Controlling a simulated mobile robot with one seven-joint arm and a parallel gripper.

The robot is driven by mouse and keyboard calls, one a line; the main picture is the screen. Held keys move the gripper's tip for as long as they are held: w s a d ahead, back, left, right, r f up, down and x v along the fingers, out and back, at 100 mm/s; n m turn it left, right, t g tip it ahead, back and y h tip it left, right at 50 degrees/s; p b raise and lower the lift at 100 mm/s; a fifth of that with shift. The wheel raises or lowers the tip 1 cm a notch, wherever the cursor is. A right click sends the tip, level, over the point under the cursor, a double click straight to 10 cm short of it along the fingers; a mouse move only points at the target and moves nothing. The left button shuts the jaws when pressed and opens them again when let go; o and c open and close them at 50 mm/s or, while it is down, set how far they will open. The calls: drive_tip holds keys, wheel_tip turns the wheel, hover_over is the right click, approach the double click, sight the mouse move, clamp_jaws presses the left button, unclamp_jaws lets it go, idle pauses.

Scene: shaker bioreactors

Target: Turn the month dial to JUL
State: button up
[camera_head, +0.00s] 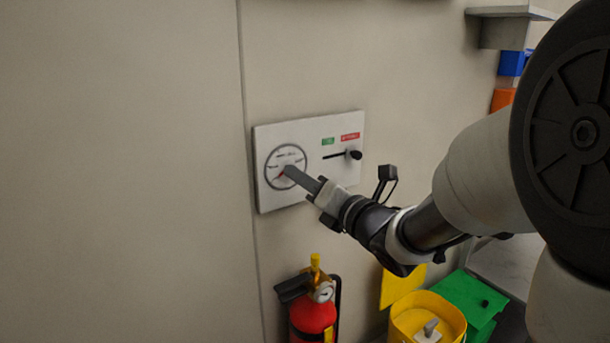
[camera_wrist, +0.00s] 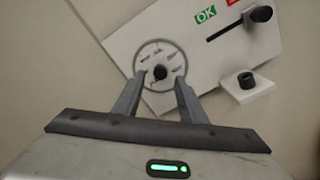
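The month dial (camera_head: 279,161) is a round dark-ringed face on a white wall panel (camera_head: 271,197), with small markings too blurred to read and a bit of red near its middle. It also shows in the wrist view (camera_wrist: 160,52), with a dark round knob (camera_wrist: 160,72) at its centre. My gripper (camera_head: 289,172) reaches the dial from the lower right. In the wrist view its two fingers (camera_wrist: 160,83) are apart, one on each side of the knob, with gaps visible between. Which month is set cannot be told.
Right of the dial, the panel has a slider with a black knob (camera_head: 355,155), below a green label (camera_head: 328,141) and a red label (camera_head: 350,136). A red fire extinguisher (camera_head: 312,315) and a yellow bin (camera_head: 407,325) stand below. The wall left is bare.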

drive_tip(key=shift+x, duration=1.4)
clamp_jaws()
